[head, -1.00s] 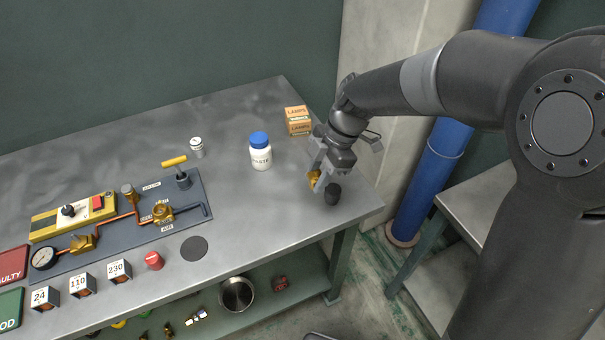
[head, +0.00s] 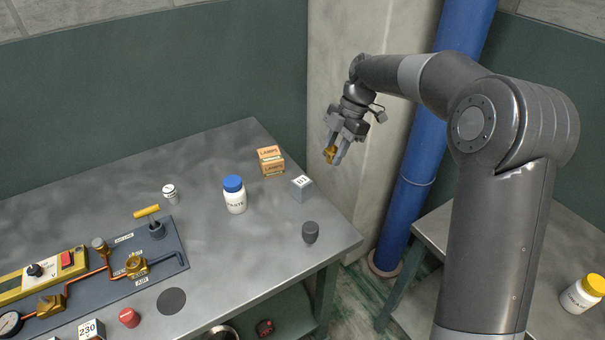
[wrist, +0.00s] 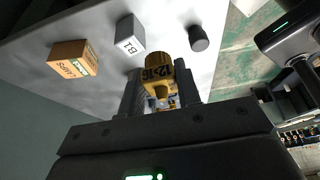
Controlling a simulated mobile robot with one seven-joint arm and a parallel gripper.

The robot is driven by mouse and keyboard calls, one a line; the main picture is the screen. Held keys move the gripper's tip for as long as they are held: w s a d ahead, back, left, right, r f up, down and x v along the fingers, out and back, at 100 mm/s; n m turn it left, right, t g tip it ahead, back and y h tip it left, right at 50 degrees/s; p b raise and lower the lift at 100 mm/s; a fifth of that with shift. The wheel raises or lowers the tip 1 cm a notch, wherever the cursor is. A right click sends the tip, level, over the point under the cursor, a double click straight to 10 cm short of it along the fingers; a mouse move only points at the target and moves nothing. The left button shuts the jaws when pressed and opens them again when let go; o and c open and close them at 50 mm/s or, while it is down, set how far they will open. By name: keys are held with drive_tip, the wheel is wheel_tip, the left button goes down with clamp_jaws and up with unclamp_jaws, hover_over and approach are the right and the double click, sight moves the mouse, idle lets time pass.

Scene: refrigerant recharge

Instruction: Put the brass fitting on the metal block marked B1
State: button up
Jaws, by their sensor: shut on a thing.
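My gripper (head: 334,159) is shut on the brass fitting (head: 329,155) and holds it in the air above the right end of the bench. In the wrist view the fitting (wrist: 158,72) sits between the fingers, with dark marks on its yellow face. The grey metal block (head: 302,188) stands on the bench below, apart from the gripper. In the wrist view the block (wrist: 129,42) shows a white label that seems to read B1. Its top is bare.
A dark cylinder (head: 310,232) stands in front of the block. An orange lamps box (head: 271,160) is behind it, and a white paste bottle (head: 235,196) with a blue cap is to its left. A blue pipe (head: 418,165) rises beyond the bench's right edge.

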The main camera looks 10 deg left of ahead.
hover_over(299, 182)
drive_tip(key=w, duration=0.1)
drive_tip(key=f, duration=0.3)
drive_tip(key=d+f, duration=0.1)
drive_tip(key=f, duration=0.1)
drive_tip(key=shift+f, duration=1.95)
drive_tip(key=shift+f, duration=0.15)
drive_tip(key=o, duration=1)
